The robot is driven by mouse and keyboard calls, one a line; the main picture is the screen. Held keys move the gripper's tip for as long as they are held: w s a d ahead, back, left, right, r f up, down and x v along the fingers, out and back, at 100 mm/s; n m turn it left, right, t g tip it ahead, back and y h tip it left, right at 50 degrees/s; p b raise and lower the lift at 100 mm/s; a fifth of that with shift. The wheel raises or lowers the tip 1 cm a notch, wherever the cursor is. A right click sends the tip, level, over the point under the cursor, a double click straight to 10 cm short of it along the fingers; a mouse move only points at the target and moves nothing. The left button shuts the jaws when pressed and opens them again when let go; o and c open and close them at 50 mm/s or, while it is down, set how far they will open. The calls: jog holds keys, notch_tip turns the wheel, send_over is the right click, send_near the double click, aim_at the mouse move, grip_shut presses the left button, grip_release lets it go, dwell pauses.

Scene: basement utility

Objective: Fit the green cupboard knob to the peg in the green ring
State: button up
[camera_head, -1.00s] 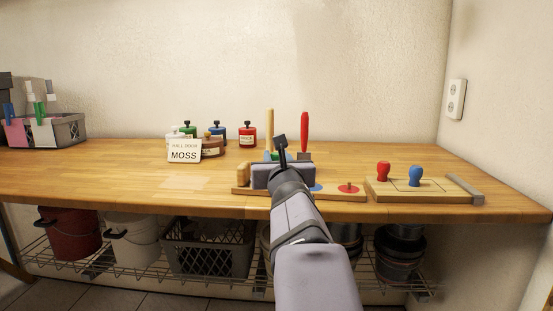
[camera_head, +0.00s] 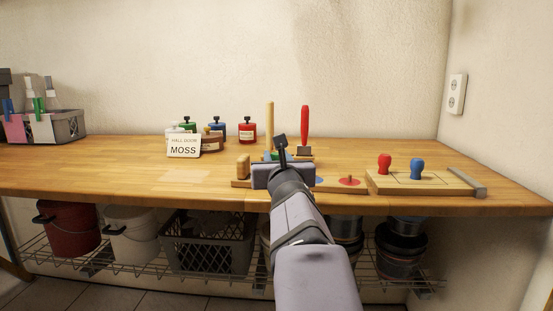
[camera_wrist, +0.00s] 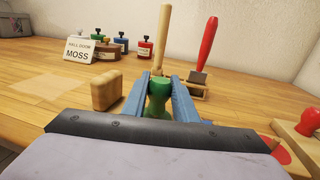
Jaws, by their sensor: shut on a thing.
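The green cupboard knob (camera_wrist: 158,95) is between the two blue fingers of my gripper (camera_wrist: 169,88) in the wrist view, and the gripper is shut on it. In the head view my gripper (camera_head: 283,160) is over the peg board (camera_head: 240,184) on the bench, and my arm hides the knob. The green ring and its peg are hidden in both views. On the same board a red ring with a peg (camera_head: 349,181) shows to the right, and an edge of a blue ring (camera_head: 320,182) shows beside my gripper.
A tray (camera_head: 445,186) with a red knob (camera_head: 384,163) and a blue knob (camera_head: 417,168) stands at right. A wooden block (camera_wrist: 106,91) is left of my fingers. A red-handled tool (camera_head: 305,125) and paint jars stand behind, near the MOSS card (camera_head: 184,147).

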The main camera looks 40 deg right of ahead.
jog(key=shift+f+b, duration=0.75)
jog(key=o, duration=1.1)
jog(key=shift+p+v, duration=0.3)
jog(key=shift+v, duration=3.35)
